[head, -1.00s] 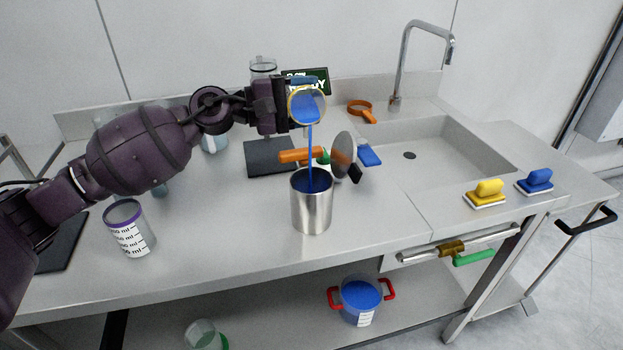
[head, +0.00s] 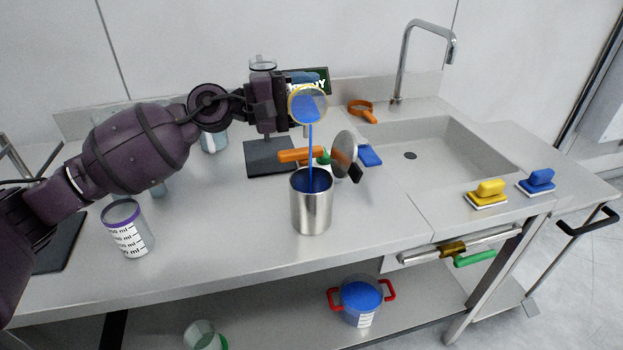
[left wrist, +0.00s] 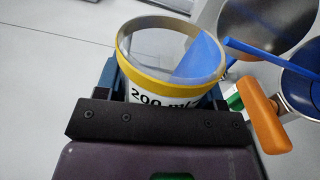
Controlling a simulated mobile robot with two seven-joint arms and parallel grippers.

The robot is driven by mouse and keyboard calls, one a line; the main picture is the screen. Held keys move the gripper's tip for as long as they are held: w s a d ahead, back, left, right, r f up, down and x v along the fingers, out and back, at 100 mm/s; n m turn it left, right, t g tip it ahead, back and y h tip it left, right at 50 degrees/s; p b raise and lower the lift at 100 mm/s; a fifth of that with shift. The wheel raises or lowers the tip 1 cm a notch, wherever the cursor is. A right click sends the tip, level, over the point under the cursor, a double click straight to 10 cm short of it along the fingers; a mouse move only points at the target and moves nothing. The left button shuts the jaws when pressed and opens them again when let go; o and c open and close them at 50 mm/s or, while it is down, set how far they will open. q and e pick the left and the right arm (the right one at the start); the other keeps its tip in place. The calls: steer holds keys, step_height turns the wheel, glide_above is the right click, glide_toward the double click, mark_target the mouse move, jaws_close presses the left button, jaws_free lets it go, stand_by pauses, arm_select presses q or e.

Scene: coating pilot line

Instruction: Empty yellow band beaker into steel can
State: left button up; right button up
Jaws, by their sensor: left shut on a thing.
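The yellow band beaker (head: 308,104) is tilted over the steel can (head: 312,208), and a thin stream of blue liquid (head: 311,150) runs from it into the can. My left gripper (head: 296,100) is shut on the beaker. In the left wrist view the beaker (left wrist: 150,72) shows its yellow band and a "200 ml" mark, with blue liquid lying against the side toward its lip. The steel can (left wrist: 300,92) shows at the right edge there, with blue inside. The can stands upright on the bench. My right gripper is not in view.
A round grey disc (head: 344,147) and an orange handle (head: 300,155) are close behind the can. A purple-band beaker (head: 128,230) stands at the left. The sink (head: 450,150) is at the right, with yellow (head: 487,192) and blue (head: 537,181) scrubbers by its front. A blue-filled pot (head: 361,300) sits below.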

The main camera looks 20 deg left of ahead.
arm_select(q)
steer(key=shift+s+d+r+m+b, duration=0.15)
steer(key=shift+r+m+b, duration=0.1)
steer(key=shift+m+b, duration=0.25)
steer(key=shift+s+d+r+m+b, duration=0.1)
steer(key=shift+r+m+b, duration=0.15)
steer(key=shift+m, duration=0.45)
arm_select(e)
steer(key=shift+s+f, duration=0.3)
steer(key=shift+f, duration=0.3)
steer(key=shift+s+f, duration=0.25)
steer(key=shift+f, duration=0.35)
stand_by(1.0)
